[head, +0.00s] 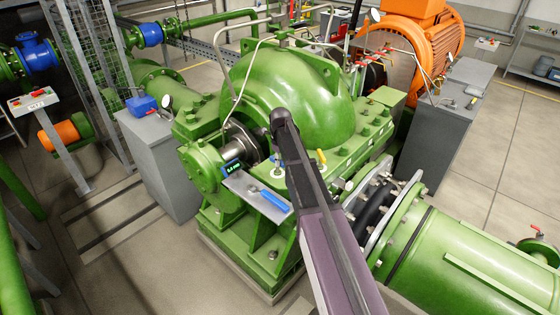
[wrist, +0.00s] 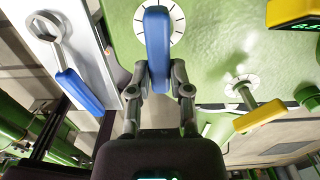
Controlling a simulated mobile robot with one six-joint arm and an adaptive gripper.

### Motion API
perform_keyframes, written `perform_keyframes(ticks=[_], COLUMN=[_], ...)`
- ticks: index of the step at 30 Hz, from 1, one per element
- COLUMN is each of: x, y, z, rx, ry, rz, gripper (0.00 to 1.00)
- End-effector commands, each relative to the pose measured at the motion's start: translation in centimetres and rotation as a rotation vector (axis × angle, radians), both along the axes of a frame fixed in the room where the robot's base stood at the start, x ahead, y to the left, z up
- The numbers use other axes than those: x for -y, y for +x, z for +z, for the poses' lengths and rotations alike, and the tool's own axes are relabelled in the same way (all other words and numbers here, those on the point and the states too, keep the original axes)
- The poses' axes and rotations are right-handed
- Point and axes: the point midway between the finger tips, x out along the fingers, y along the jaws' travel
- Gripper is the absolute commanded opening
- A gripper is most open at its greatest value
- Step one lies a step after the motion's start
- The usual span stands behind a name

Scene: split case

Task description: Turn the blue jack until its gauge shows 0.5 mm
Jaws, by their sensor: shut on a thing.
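The blue jack (wrist: 157,40) has a flat blue handle over a white dial with dark tick marks, on a green casting. My gripper (wrist: 160,78) is shut on the handle's near end, one finger on each side. In the head view my arm covers most of the gripper and jack. A small gauge with a dark screen and green digits (head: 232,168) stands by the shaft; it seems to read 0.4 mm, but the digits are tiny. A yellow gauge (wrist: 289,12) is cut off at the wrist view's top right.
The yellow-handled jack (wrist: 258,116) stands to the right on its own white dial. A blue-handled ring wrench (wrist: 78,88) lies on a grey tray (head: 240,183) to the left. The large green pump casing (head: 300,90) rises behind.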

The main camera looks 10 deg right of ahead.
Motion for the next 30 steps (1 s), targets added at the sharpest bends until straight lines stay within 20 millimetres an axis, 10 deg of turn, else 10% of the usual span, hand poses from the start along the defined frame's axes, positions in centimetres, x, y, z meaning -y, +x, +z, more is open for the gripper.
perform_keyframes(ticks=[15, 16, 19, 30], x=[0.00, 0.00, -0.01, -0.05], y=[-0.41, -0.41, -0.35, -0.14], z=[-0.05, -0.05, -0.05, -0.01], rx=[-0.008, -0.008, -0.007, -0.003], ry=[-0.001, -0.001, -0.001, 0.000], rz=[-0.027, -0.026, -0.026, -0.025], gripper=[0.00, 0.34, 0.60, 0.60])
